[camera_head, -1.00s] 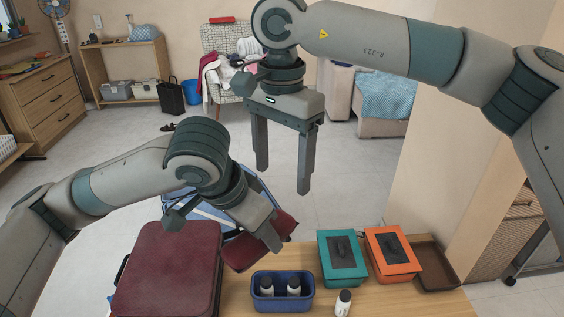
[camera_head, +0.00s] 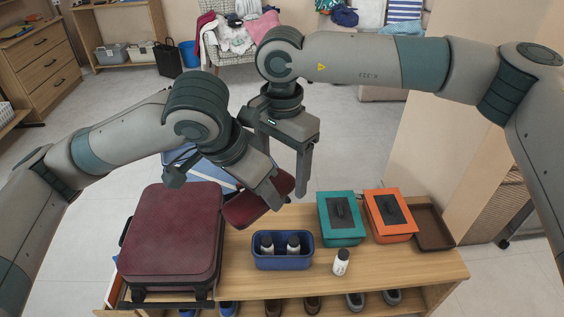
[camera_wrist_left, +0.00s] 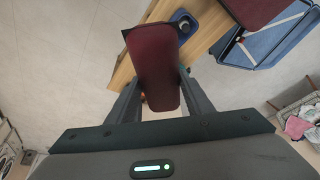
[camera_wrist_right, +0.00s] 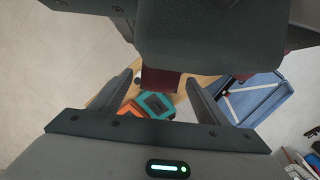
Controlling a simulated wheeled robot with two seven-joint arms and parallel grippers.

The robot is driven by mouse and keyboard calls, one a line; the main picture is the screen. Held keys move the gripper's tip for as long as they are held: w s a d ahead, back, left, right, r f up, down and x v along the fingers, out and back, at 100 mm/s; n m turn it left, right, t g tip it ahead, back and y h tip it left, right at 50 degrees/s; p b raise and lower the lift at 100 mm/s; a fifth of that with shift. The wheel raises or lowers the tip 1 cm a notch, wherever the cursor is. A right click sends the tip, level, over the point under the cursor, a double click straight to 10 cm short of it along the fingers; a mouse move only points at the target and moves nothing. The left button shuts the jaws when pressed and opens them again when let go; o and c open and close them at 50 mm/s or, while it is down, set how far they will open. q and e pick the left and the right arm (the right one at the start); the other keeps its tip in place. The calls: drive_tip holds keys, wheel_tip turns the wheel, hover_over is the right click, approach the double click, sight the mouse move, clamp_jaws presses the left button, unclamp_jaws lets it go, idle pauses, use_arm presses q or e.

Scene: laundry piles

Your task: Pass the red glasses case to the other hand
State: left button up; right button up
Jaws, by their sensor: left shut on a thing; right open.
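The red glasses case (camera_head: 240,211) is held tilted above the bench, between the dark red suitcase and the blue tub. My left gripper (camera_head: 270,193) is shut on it; the left wrist view shows the case (camera_wrist_left: 156,70) between the fingers. My right gripper (camera_head: 284,178) is open and points down just behind and beside the left gripper. One of its fingers is partly hidden by my left wrist. In the right wrist view the case (camera_wrist_right: 160,80) shows between the open fingers, below my left gripper; I cannot tell if they touch it.
The dark red suitcase (camera_head: 172,232) stands on the bench (camera_head: 375,262) at left. A blue tub (camera_head: 283,262) holds white bottles, with another bottle (camera_head: 341,262) beside it. A teal box (camera_head: 341,235), an orange box (camera_head: 390,232) and a brown tray (camera_head: 433,241) are at right.

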drive_tip(key=c, duration=1.2)
use_arm(q)
drive_tip(key=o, duration=1.2)
drive_tip(key=shift+r, duration=0.15)
